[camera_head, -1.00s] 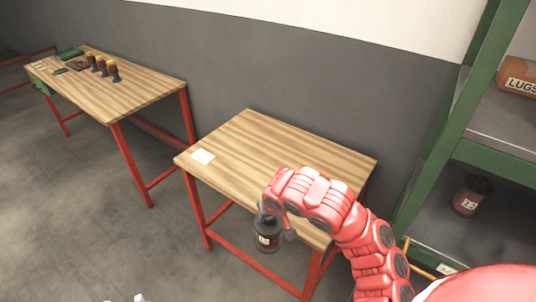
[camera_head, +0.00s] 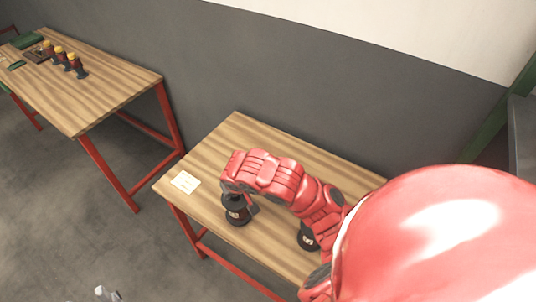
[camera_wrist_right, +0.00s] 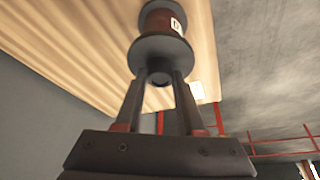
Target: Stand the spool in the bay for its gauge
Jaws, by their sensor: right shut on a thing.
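The spool (camera_head: 236,210) is dark with flanges, a reddish-brown barrel and a small white label. It hangs from my right gripper (camera_head: 240,194) over the near table. In the right wrist view, the two fingers (camera_wrist_right: 158,85) close on the knob at one end of the spool (camera_wrist_right: 160,22). I cannot tell whether the spool touches the table top. A pale grey piece at the bottom left of the head view may be my left gripper (camera_head: 107,293); its jaws are not clear. No marked bay is clear in view.
The near wooden table (camera_head: 215,165) has a white card (camera_head: 185,181) at its left end and free top around it. A farther table (camera_head: 110,85) holds several yellow-topped dark pieces (camera_head: 69,61) and a green item (camera_head: 27,41). A grey wall stands behind.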

